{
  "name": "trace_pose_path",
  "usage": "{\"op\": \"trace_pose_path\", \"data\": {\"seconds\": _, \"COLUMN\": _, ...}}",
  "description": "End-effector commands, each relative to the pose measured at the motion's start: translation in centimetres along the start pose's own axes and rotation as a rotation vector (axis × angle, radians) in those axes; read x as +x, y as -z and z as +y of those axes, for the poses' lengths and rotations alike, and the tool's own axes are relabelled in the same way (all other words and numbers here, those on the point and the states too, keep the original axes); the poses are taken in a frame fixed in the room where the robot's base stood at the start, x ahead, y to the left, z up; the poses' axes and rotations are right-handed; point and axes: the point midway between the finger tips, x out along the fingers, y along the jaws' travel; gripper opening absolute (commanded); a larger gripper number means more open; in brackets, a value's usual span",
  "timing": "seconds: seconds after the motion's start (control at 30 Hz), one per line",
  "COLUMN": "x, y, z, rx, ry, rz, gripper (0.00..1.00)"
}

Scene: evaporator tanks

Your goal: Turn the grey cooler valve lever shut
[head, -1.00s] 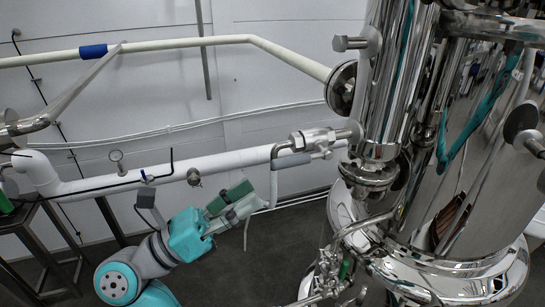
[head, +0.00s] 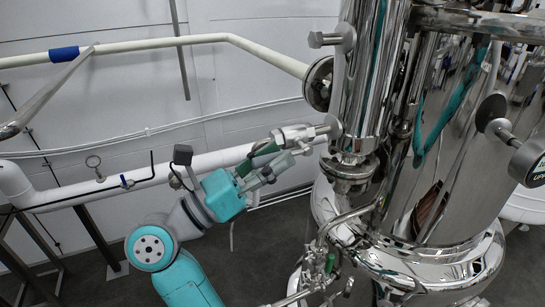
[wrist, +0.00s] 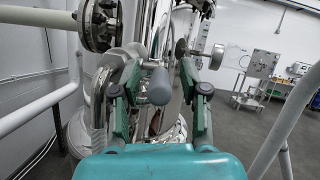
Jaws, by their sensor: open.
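The grey valve lever (wrist: 159,86) shows in the wrist view as a rounded grey handle pointing back toward the camera. It lies between the two green fingers of my gripper (wrist: 158,72), with a gap visible beside it. In the head view my gripper (head: 277,156) is open at the silver valve (head: 297,135) on the end of the white pipe. There the fingers largely hide the lever. Whether a finger touches the lever I cannot tell.
The shiny steel tank (head: 450,170) stands close on the right, with a flanged column (head: 365,80) just beyond the valve. The white pipe (head: 120,185) runs behind my arm. A small green-handled valve (head: 330,262) sits lower down.

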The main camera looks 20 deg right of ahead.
Motion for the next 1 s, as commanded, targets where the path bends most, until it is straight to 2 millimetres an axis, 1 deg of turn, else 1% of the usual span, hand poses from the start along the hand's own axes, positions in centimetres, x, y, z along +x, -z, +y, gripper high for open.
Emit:
{"op": "trace_pose_path", "data": {"seconds": 0.27, "x": 0.16, "y": -0.01, "z": -0.01, "rx": 0.000, "ry": 0.000, "rz": 0.000, "gripper": 0.44}}
{"op": "trace_pose_path", "data": {"seconds": 0.3, "x": 0.16, "y": -0.01, "z": -0.01, "rx": 0.000, "ry": 0.000, "rz": 0.000, "gripper": 0.39}}
{"op": "trace_pose_path", "data": {"seconds": 0.37, "x": 0.16, "y": -0.01, "z": -0.01, "rx": 0.000, "ry": 0.000, "rz": 0.000, "gripper": 0.24}}
{"op": "trace_pose_path", "data": {"seconds": 0.4, "x": 0.15, "y": -0.01, "z": -0.01, "rx": 0.000, "ry": 0.000, "rz": 0.000, "gripper": 0.14}}
{"op": "trace_pose_path", "data": {"seconds": 0.47, "x": 0.15, "y": -0.01, "z": -0.01, "rx": 0.000, "ry": 0.000, "rz": 0.000, "gripper": 0.00}}
{"op": "trace_pose_path", "data": {"seconds": 0.77, "x": 0.13, "y": 0.04, "z": 0.00, "rx": 0.000, "ry": 0.000, "rz": -0.003, "gripper": 0.00}}
{"op": "trace_pose_path", "data": {"seconds": 1.0, "x": -0.04, "y": 0.47, "z": 0.12, "rx": -0.008, "ry": 0.011, "rz": -0.063, "gripper": 0.00}}
